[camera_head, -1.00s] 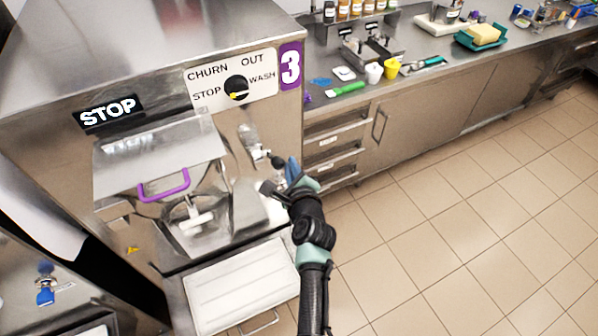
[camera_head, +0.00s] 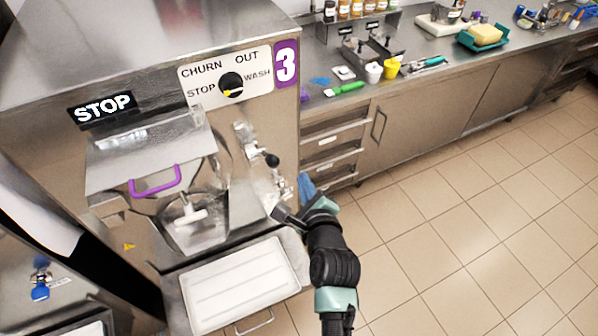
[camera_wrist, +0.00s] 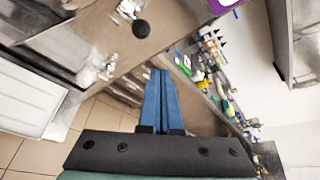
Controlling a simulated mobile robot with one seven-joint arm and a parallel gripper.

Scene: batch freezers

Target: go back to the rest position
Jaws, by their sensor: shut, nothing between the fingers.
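My gripper (camera_head: 306,186) is in front of the right side of batch freezer number 3 (camera_head: 240,22), beside its tap with the black knob (camera_head: 272,160). In the wrist view its two blue fingers (camera_wrist: 158,75) lie together, shut with nothing between them. In the head view my wrist partly hides the fingers. The gripper looks apart from the freezer.
The freezer has a dial (camera_head: 231,85), a purple lid handle (camera_head: 155,182) and a white tray (camera_head: 240,285) on its lower shelf. A counter (camera_head: 420,85) with tools and cups runs along the back right. The tiled floor (camera_head: 450,230) at right is clear.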

